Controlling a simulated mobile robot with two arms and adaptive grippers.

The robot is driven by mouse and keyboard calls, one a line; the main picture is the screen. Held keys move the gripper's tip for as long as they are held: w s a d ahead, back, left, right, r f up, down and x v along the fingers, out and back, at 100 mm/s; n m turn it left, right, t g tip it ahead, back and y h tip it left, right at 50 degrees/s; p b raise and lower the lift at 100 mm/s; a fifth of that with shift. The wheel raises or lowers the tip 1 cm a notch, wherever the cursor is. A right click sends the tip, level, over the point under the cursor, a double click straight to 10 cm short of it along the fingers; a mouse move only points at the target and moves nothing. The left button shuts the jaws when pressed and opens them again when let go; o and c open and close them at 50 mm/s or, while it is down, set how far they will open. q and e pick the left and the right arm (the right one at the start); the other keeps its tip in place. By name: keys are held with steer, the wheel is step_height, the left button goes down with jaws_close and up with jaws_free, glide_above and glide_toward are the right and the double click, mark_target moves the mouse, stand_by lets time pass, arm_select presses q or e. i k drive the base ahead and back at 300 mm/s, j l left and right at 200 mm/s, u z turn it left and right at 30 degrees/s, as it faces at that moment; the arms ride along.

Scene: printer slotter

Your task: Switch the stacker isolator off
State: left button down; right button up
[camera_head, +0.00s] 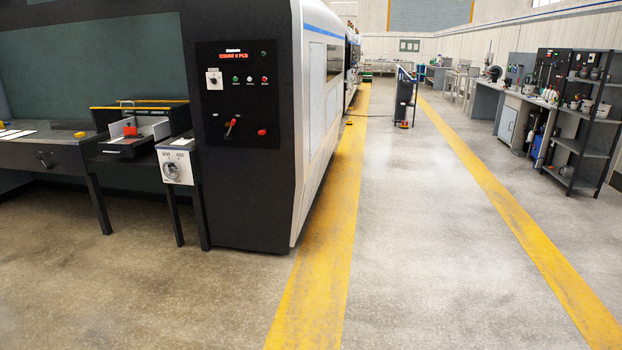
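A black control panel (237,95) is on the end of the large machine at left centre. It carries a white plate with a rotary switch (214,79), a row of small buttons (250,79), a red-tipped lever (231,127) tilted up to the right, and a red knob (262,132). A red-lit display (233,56) is at its top. I cannot read which control is labelled as the stacker isolator. A white box with a round dial (174,168) hangs lower left of the panel. Neither of my grippers is in view.
A dark table (40,155) with a black tray unit stands left of the machine. Open concrete floor (410,220) with yellow lines (325,240) lies in front and to the right. A black shelf rack (590,140) and benches line the right wall.

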mark_target(227, 136)
steer(key=i+z, duration=0.3)
steer(key=i, duration=1.5)
steer(key=i+j, duration=0.25)
steer(key=i+j+z, duration=0.15)
steer(key=j, duration=0.25)
steer(key=i+j, duration=0.25)
steer(key=i+j+z, duration=0.1)
steer(key=j, duration=0.35)
steer(key=i+j+z, duration=0.1)
steer(key=i+j, duration=0.4)
steer(key=j, duration=0.7)
steer(key=i+j, duration=0.1)
steer(key=j, duration=0.4)
steer(key=i+l+z, duration=0.05)
